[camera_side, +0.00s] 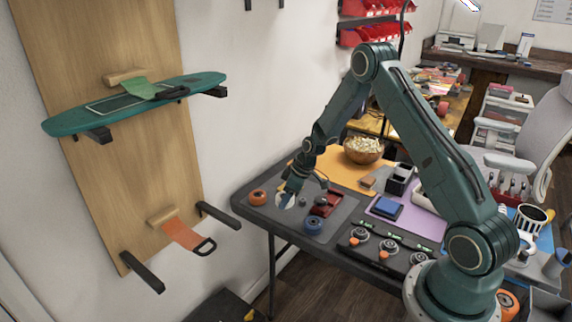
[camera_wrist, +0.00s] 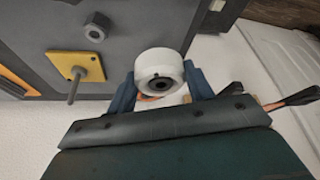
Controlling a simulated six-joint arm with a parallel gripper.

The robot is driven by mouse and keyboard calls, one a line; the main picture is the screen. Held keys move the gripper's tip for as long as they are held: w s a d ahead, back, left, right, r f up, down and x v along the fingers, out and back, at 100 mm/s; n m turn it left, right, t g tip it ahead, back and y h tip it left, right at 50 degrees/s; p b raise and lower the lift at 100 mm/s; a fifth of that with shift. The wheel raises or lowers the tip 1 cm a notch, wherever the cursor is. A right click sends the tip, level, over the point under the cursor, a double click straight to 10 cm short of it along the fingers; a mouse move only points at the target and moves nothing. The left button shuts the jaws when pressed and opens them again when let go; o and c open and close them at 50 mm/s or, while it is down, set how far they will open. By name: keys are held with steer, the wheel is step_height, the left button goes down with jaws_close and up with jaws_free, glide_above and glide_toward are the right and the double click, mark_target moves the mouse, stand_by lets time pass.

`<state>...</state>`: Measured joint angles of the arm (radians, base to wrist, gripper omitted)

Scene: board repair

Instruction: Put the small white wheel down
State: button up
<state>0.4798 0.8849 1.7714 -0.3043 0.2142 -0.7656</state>
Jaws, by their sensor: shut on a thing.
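The small white wheel (camera_wrist: 158,66) sits between the two blue fingers of my gripper (camera_wrist: 160,88) in the wrist view. My gripper is shut on it, and the wheel's dark centre hole faces the camera. In the side view my gripper (camera_side: 288,196) is low over the left part of the dark grey mat (camera_side: 290,228), with the white wheel (camera_side: 284,201) partly hidden by the fingers. I cannot tell whether the wheel touches the mat.
An orange wheel (camera_side: 258,197) lies left of my gripper and a blue wheel (camera_side: 313,225) in front to the right. A red part (camera_side: 325,205) lies close on the right. The wrist view shows a yellow plate with a pin (camera_wrist: 76,68) and a grey nut (camera_wrist: 97,27).

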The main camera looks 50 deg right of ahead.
mark_target(287, 215)
steer(key=shift+f, duration=2.15)
steer(key=shift+f, duration=0.1)
steer(key=o, duration=1)
steer(key=shift+v, duration=0.8)
steer(key=v, duration=1)
steer(key=shift+r, duration=0.3)
steer(key=shift+s, duration=0.1)
